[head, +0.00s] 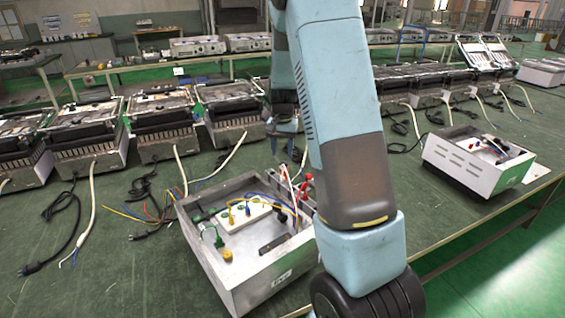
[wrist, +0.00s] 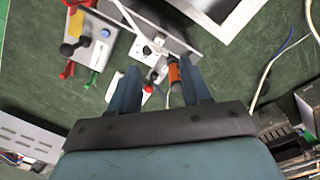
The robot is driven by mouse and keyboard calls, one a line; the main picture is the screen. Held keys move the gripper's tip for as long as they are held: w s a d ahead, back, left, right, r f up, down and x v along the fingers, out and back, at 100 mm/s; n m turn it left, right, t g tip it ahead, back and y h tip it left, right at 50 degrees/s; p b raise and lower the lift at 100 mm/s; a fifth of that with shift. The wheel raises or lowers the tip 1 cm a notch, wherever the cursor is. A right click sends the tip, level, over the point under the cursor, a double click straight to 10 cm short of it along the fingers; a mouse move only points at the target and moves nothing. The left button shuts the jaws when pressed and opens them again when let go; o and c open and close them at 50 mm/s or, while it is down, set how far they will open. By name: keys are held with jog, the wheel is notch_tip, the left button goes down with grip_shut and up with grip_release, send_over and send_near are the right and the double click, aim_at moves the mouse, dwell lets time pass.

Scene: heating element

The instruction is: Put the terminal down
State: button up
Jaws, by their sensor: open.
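My gripper (head: 286,140) shows partly behind my own arm in the head view, above the far side of an open grey metal box (head: 262,292). In the wrist view my gripper (wrist: 160,82) has its two blue fingers spread apart. A small orange and black piece (wrist: 174,73), which may be the terminal, shows beside the right finger; I cannot tell whether they touch. A white part with a red tip (wrist: 149,88) shows between the fingers. Red terminals (head: 305,187) stand at the box's right wall. A white terminal block (head: 247,214) with coloured posts lies inside it.
A second open box (head: 478,165) stands at the right on the green table. Rows of heating units (head: 165,125) with loose cables line the table behind. Cables (head: 150,215) lie left of the near box. Bare table (head: 110,280) shows at the front left.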

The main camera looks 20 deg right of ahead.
jog(key=s+a+r+n+t, duration=0.1)
jog(key=s+a+r+n, duration=0.15)
jog(key=s+r, duration=0.55)
jog(key=s+a+r+n+t, duration=0.15)
jog(key=s+a+r, duration=0.35)
jog(key=r, duration=0.5)
jog(key=s+a+r+n+t, duration=0.1)
jog(key=s+r, duration=0.1)
jog(key=s, duration=0.8)
jog(key=s+a+r+n+t, duration=0.2)
jog(key=s, duration=0.8)
jog(key=shift+r, duration=0.35)
